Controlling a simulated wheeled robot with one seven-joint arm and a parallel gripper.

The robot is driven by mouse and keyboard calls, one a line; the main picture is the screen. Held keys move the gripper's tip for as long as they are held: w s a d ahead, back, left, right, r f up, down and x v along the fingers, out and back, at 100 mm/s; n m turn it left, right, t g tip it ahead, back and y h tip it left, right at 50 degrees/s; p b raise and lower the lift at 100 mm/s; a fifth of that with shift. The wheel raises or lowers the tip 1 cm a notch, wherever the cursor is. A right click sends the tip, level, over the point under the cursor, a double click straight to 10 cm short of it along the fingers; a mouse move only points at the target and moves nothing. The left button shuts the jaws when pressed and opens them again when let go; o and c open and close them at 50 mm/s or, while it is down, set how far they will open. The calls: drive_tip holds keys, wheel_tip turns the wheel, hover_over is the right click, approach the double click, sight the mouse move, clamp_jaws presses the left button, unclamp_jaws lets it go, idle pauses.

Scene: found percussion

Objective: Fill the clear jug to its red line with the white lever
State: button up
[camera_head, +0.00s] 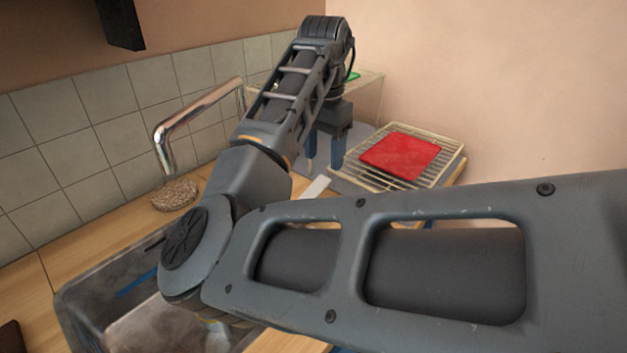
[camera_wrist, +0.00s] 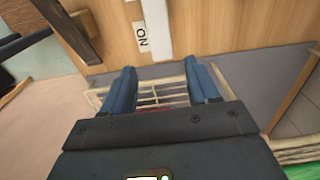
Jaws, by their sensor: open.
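My gripper (camera_head: 324,165) hangs from my arm above the counter, left of the wire rack in the head view, with two blue fingers pointing down. In the wrist view my gripper (camera_wrist: 163,80) is open, with nothing between its fingers. A white lever (camera_wrist: 157,28) lies just ahead of the fingertips, apart from them, beside a label reading "ON" (camera_wrist: 140,36). A white strip, probably the same lever, shows below the gripper in the head view (camera_head: 316,187). I cannot make out the clear jug or its red line; my arm covers much of the sink area.
A chrome tap (camera_head: 163,140) stands by the tiled wall, near a brown scrubber (camera_head: 175,194). A grey sink (camera_head: 75,304) is at lower left. A wire rack (camera_head: 447,160) holds a red cloth (camera_head: 402,156) on the right.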

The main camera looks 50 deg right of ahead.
sight(321, 181)
drive_tip(key=shift+w+a+f, duration=0.1)
drive_tip(key=shift+w+a, duration=0.05)
drive_tip(key=shift+a, duration=0.05)
drive_tip(key=shift+f, duration=0.4)
wheel_tip(321, 181, down, 7)
drive_tip(key=shift+r, duration=0.2)
